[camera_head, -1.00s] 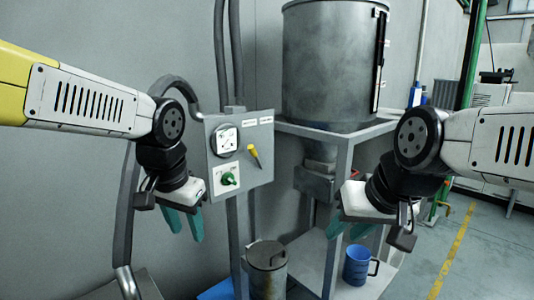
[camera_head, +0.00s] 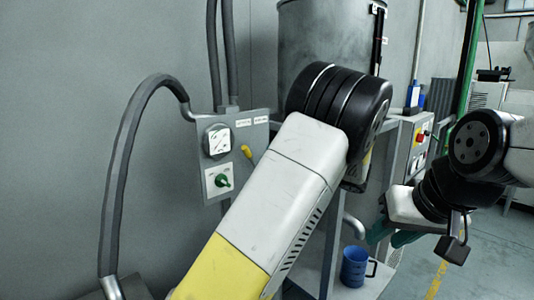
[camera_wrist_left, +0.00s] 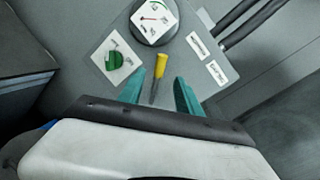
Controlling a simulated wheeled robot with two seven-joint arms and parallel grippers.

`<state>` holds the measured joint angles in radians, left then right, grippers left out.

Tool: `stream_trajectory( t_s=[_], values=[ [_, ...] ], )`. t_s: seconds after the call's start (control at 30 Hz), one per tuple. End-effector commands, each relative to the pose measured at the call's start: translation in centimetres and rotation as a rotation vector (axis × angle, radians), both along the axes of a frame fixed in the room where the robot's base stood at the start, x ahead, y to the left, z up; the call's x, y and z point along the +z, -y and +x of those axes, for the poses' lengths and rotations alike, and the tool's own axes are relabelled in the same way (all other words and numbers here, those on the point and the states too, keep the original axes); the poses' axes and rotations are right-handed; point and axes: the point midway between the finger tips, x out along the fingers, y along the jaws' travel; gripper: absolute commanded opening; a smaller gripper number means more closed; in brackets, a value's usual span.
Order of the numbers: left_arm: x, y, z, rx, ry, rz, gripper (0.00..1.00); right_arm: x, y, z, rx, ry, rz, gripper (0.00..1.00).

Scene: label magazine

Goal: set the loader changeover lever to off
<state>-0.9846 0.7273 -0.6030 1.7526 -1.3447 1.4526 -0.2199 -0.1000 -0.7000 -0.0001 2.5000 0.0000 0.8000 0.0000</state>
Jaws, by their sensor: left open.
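A grey control panel (camera_head: 245,131) on the wall carries a lever with a yellow handle (camera_head: 247,153), a round gauge (camera_head: 217,141) and a green knob (camera_head: 222,181). In the left wrist view the yellow lever (camera_wrist_left: 160,66) stands in front of my left gripper (camera_wrist_left: 159,92). Its teal fingers are spread, one on each side of the lever's lower end, with no contact that I can make out. In the head view my left gripper is hidden behind my own arm. My right gripper (camera_head: 390,237) is far to the right of the panel, near no task object.
A big metal drum (camera_head: 310,35) stands on a grey frame behind my left arm. A blue mug (camera_head: 354,267) sits on the lower shelf. A box with red and yellow controls (camera_head: 410,143) is at right. Thick conduit (camera_head: 119,190) runs left of the panel.

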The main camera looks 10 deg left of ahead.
Motion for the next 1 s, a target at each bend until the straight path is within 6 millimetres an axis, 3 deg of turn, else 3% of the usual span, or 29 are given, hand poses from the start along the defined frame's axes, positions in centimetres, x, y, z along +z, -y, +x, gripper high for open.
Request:
stream_trajectory(
  t_s=[0.5, 0.87, 1.0],
  values=[
    [0.0, -6.3, 2.8, 0.002, 0.001, 0.002, 0.41, 0.0, 0.0, 0.0, 0.0, 0.0, 0.0, 0.34],
    [0.0, -7.0, 3.2, 0.0, 0.001, 0.001, 0.41, 0.0, 0.0, 0.0, 0.0, 0.0, 0.0, 0.34],
    [0.0, -7.0, 3.2, 0.0, 0.001, 0.001, 0.18, 0.0, 0.0, 0.0, 0.0, 0.0, 0.0, 0.34]
  ],
)
